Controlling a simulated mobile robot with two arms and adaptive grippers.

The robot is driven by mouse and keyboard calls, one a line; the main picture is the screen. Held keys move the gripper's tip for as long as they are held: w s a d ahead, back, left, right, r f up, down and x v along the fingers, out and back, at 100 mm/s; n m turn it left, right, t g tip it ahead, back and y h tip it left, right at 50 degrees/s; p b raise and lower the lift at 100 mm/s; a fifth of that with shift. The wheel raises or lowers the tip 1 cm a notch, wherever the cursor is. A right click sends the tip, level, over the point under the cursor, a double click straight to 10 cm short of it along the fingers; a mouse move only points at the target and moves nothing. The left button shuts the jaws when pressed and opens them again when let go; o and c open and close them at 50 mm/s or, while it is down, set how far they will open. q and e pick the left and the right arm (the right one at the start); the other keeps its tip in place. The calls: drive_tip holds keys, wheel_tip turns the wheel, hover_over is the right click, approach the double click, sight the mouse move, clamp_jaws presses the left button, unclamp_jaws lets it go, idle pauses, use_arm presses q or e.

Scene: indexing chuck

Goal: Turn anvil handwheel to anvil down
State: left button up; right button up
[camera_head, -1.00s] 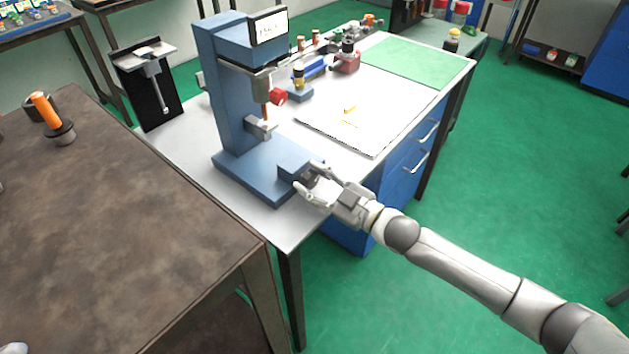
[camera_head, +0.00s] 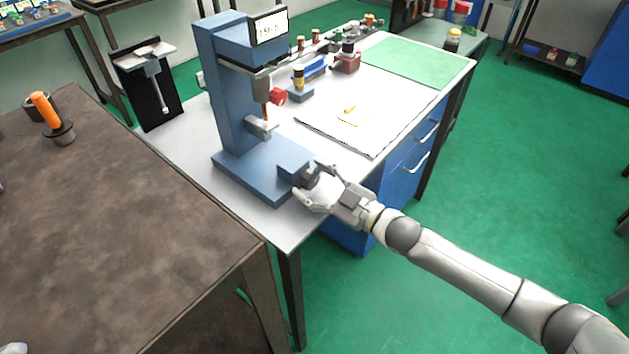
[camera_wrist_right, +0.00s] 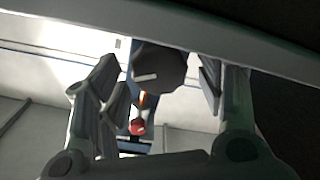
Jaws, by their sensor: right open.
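The anvil handwheel (camera_head: 311,178) is a small dark knob on the front of the blue base of the press-like machine (camera_head: 250,172). My right gripper (camera_head: 312,184) is open, with its fingers spread on either side of the handwheel. In the right wrist view the handwheel (camera_wrist_right: 160,68) is a dark faceted knob with a light mark, between the open fingers (camera_wrist_right: 163,85) and apart from them. A red part (camera_wrist_right: 138,127) of the machine shows behind it. I cannot read the handwheel's position or the small display (camera_head: 270,27).
The machine stands on a white table (camera_head: 183,155) with blue drawers (camera_head: 405,170). A flat white sheet (camera_head: 350,130) with small yellow pieces lies to its right, and a green mat (camera_head: 418,62) behind that. A brown table (camera_head: 100,230) stands at the left.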

drive_tip(key=v, duration=1.2)
